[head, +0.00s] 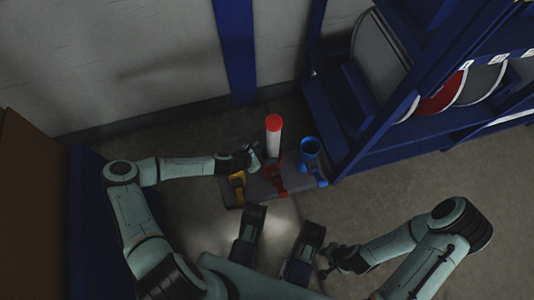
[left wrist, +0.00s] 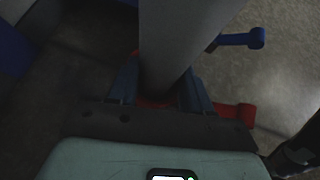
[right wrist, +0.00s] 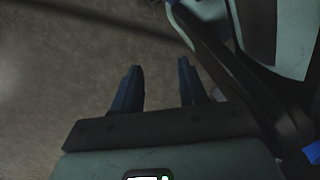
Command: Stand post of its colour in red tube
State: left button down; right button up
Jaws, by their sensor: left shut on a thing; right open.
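A white post with a red top (head: 273,137) stands upright at the middle of the head view. My left gripper (head: 257,158) is shut on it from the left. The post shows as a grey shaft (left wrist: 165,45) between the fingers (left wrist: 160,95) in the left wrist view. The red tube (head: 278,180) is right below the post, and red parts (left wrist: 238,112) show around its lower end. The gripper hides part of the tube, so I cannot tell whether the post's foot is inside it. My right gripper (head: 323,262) is open and empty, also in the right wrist view (right wrist: 158,88).
A blue tube (head: 310,147) stands right of the red one, and a yellow tube (head: 237,186) left of it, on a grey base. A blue shelf rack (head: 350,115) with round signs (head: 437,97) is close on the right. A wall is behind. Floor at front right is clear.

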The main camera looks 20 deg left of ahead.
pick_arm(q)
jog(key=shift+c, duration=2)
grip_release()
jog(key=shift+f, duration=0.1)
pick_arm(e)
jog(key=w+a+r+t+p, duration=0.2)
jog(key=w+r+t+p, duration=0.1)
jog(key=w+r+p, duration=0.55)
pick_arm(q)
jog(key=p+v, duration=0.1)
jog(key=v, duration=1.1)
jog(key=shift+p, duration=0.3)
pick_arm(e)
jog(key=s+a+r+n+g+y, duration=0.1)
jog(key=s+a+r, duration=0.1)
jog(key=s+r, duration=0.2)
jog(key=shift+s+a+r, duration=0.3)
jog(key=shift+s+a, duration=0.05)
jog(key=shift+s, duration=0.5)
